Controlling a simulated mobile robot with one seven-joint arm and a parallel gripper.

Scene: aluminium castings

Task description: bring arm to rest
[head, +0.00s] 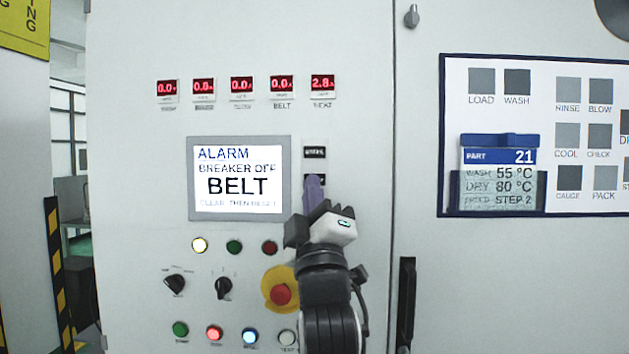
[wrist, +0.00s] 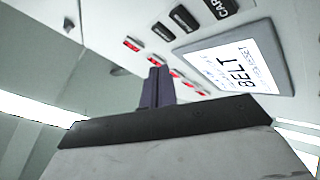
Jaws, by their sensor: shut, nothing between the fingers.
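My gripper (head: 314,190) is in front of the control cabinet, just right of the alarm screen. Its purple-grey fingers point up and are shut with nothing between them. In the wrist view the closed fingers (wrist: 157,87) stand up from the dark gripper body. The fingertips overlap the lower of two black labelled plates beside the screen. I cannot tell whether they touch the panel. My arm comes up from the bottom of the head view and hides part of the panel.
The screen (head: 239,179) reads ALARM, BREAKER OFF, BELT. A red emergency button (head: 281,294), knobs and lit buttons sit left of my arm. A black door handle (head: 406,300) is to the right. A part card (head: 499,172) hangs on the right door's board.

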